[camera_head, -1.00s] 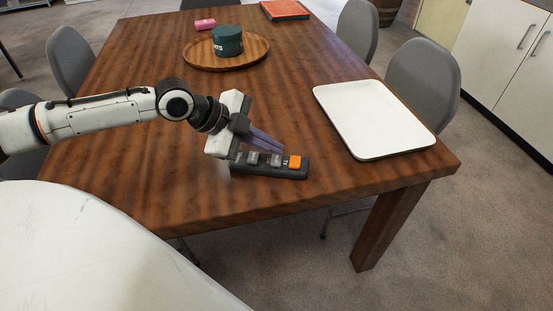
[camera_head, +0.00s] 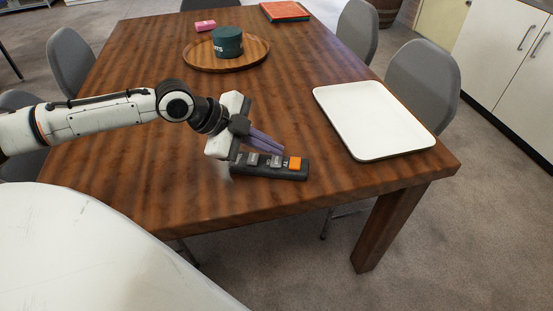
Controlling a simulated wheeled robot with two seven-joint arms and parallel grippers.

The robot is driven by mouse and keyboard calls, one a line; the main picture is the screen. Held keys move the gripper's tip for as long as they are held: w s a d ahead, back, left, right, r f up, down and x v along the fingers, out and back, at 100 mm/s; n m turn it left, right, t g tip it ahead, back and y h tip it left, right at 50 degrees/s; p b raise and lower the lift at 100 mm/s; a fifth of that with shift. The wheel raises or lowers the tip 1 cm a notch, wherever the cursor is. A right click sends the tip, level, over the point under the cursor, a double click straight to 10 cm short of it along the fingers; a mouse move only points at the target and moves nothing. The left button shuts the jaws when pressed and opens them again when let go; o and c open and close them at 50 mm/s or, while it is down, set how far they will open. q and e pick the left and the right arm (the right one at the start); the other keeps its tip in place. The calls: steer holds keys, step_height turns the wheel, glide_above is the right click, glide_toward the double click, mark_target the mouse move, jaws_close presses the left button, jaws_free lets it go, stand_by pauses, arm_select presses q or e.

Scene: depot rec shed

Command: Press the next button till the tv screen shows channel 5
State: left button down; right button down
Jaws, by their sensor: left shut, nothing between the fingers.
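A dark button panel (camera_head: 268,174) lies near the front edge of the wooden table. It has an orange button (camera_head: 295,163) at its right end and grey buttons along the rest of its top. My left gripper (camera_head: 280,149) is shut and empty, with its purple fingers just above or behind the panel's middle buttons. I cannot tell whether the fingertips touch a button. The labels are too small to read surely, and I cannot tell which is the next button. The tv screen is not in view. My right gripper is not in view.
The wooden table (camera_head: 330,185) has a white tray (camera_head: 375,120) at right. A round wooden tray (camera_head: 200,58) with a dark green tin (camera_head: 228,41) stands farther back. A pink block (camera_head: 205,25) and a red book (camera_head: 285,11) lie beyond. Grey chairs flank the table.

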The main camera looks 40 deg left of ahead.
mark_target(271, 162)
arm_select(q)
steer(key=shift+f, duration=0.15)
stand_by(0.7)
steer(key=shift+f, duration=0.3)
steer(key=shift+f, duration=0.4)
stand_by(0.7)
steer(key=shift+r+p, duration=0.1)
steer(key=shift+p, duration=0.25)
steer(key=shift+r+p, duration=0.75)
steer(key=shift+p, duration=0.25)
step_height(271, 162, up, 5)
steer(key=p, duration=0.5)
steer(key=shift+p, duration=0.35)
